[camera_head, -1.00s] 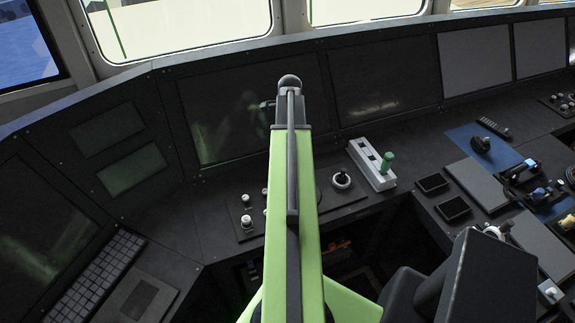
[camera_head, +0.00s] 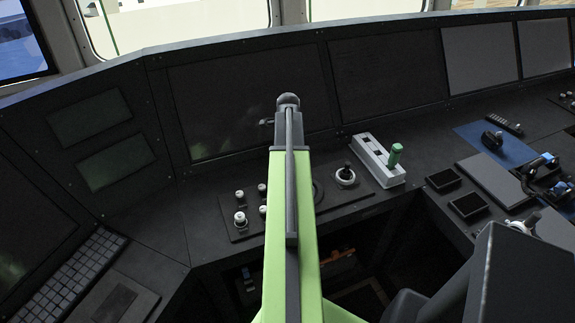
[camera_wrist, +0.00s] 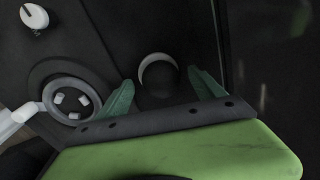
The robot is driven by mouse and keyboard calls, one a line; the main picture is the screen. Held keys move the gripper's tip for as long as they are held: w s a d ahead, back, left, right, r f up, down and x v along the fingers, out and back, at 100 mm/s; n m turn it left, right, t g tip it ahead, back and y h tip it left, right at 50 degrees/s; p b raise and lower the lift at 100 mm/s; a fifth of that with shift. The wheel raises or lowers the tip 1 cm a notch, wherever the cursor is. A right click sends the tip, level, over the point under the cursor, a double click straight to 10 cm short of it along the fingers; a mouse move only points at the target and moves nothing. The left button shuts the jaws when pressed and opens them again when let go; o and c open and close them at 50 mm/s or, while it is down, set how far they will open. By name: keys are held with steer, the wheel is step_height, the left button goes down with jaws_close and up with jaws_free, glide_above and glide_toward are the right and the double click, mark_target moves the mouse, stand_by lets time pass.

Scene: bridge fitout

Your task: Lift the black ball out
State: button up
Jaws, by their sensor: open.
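A dark round shape that looks like the black ball (camera_wrist: 158,88) shows in the wrist view, with a pale crescent rim (camera_wrist: 157,60) along its upper edge. My gripper (camera_wrist: 159,77) is open. Its two green fingers stand on the left and right of the ball, with gaps on both sides. I cannot tell how far above or below the fingertips the ball lies.
In the wrist view, a grey ring with a pale part (camera_wrist: 68,98) sits close by the left finger, and a white knob (camera_wrist: 34,16) is farther off.

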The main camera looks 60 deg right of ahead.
steer(key=shift+f, duration=0.4)
steer(key=c, duration=1.5)
step_height(320, 180, up, 5)
steer(key=p, duration=0.5)
steer(key=shift+c, duration=0.2)
steer(key=s+d+r+p, duration=0.5)
steer(key=s+r+p, duration=0.1)
steer(key=s, duration=0.4)
steer(key=shift+s, duration=0.3)
